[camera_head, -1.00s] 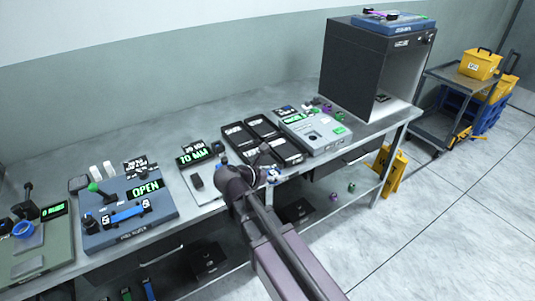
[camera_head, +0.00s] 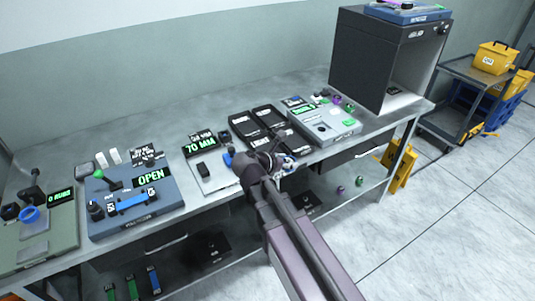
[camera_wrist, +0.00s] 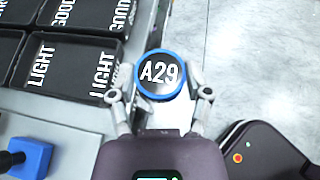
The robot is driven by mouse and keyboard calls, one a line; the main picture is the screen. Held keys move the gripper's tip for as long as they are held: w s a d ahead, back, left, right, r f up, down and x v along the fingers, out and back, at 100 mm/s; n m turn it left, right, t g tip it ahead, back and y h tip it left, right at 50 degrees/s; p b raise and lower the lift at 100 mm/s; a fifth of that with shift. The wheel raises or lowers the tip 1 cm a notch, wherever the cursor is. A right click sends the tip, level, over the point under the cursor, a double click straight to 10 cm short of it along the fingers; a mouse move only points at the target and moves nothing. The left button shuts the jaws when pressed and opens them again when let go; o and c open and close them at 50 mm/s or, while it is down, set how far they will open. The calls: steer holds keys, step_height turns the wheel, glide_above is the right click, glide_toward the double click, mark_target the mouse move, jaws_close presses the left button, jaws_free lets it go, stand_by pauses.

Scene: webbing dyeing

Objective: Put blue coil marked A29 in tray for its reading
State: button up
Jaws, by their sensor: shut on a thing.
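The blue-rimmed coil marked A29 (camera_wrist: 160,75) sits between the two fingers of my gripper (camera_wrist: 160,90), its black face and white lettering toward the wrist camera. The gripper is shut on it. In the head view my gripper (camera_head: 284,166) is at the bench's front edge, just in front of the black trays (camera_head: 240,124); the coil is hard to make out there. The wrist view shows black trays labelled LIGHT (camera_wrist: 82,68) and GOOD (camera_wrist: 66,14) to the left of the coil, apart from it. A display on the bench reads 70 MM (camera_head: 199,148).
A grey device (camera_head: 335,126) with a green display stands right of the trays, before a dark open-fronted cabinet (camera_head: 375,60). A blue device reading OPEN (camera_head: 130,205) is at the left. Floor lies beyond the front edge.

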steer(key=shift+w+d+f, duration=0.3)
steer(key=shift+d, duration=0.35)
steer(key=b, duration=0.2)
glide_above(267, 146)
steer(key=s, duration=0.5)
steer(key=shift+w+d+f, duration=0.1)
steer(key=shift+d+f, duration=0.3)
steer(key=shift+f, duration=0.25)
steer(key=shift+w+a, duration=0.25)
steer(key=shift+w, duration=0.15)
steer(key=shift+w+a+f, duration=0.2)
steer(key=shift+w+f, duration=0.05)
steer(key=shift+s+d+f+b, duration=0.1)
steer(key=shift+s+f+b, duration=0.05)
steer(key=shift+f+b, duration=1.45)
steer(key=shift+f, duration=0.2)
